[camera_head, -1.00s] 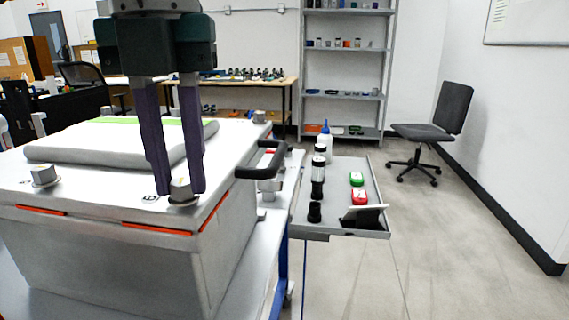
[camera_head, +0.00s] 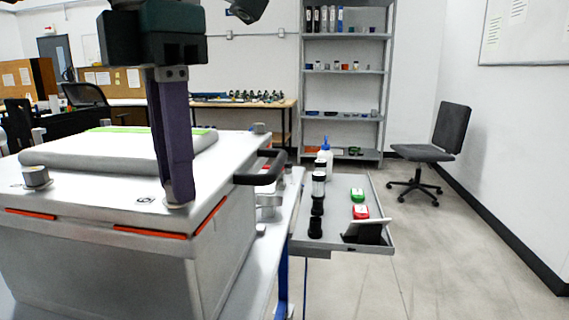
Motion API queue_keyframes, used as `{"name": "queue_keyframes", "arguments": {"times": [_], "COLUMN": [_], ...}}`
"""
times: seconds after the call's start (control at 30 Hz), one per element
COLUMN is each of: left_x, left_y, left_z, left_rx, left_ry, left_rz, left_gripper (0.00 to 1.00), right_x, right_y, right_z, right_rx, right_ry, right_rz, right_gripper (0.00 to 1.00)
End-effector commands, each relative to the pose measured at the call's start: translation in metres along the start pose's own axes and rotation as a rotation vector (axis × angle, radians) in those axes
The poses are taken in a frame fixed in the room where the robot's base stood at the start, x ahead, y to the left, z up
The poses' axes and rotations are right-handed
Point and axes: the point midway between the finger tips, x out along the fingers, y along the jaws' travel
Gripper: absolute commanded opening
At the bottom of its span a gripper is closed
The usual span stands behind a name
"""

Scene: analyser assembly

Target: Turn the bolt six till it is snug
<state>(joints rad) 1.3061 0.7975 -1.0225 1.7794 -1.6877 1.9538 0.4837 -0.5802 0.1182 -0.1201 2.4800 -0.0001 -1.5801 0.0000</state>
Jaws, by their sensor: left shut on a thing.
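A bolt at the front right corner of the metal box lid is bolt six, as far as I can judge; my left gripper (camera_head: 180,203) comes down on it from above. Its purple fingers now show nearly edge-on, one behind the other. They are shut on the bolt head and hide nearly all of it. A small mark (camera_head: 146,200) is on the lid left of the fingers; I cannot read it surely. My right gripper is not in view.
The box lid (camera_head: 95,205) carries another bolt (camera_head: 36,178) at its front left and one at the back right (camera_head: 260,128). A black handle (camera_head: 262,172) sticks out right of my gripper. A grey tray (camera_head: 375,205) beyond holds a white bottle (camera_head: 325,155) and black cylinders.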

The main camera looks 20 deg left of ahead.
Motion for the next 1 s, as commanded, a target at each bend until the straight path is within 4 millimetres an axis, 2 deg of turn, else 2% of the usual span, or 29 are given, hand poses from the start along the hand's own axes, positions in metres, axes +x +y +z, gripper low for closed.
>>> {"name": "queue_keyframes", "arguments": {"times": [1.0], "left_x": [-0.001], "left_y": [-0.001], "left_z": [0.0], "left_rx": [0.967], "left_ry": [-0.001], "left_rz": [0.0], "left_gripper": [0.0], "right_x": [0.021], "right_y": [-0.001], "right_z": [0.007], "right_rx": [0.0], "right_ry": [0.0], "right_rz": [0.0], "right_gripper": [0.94]}}
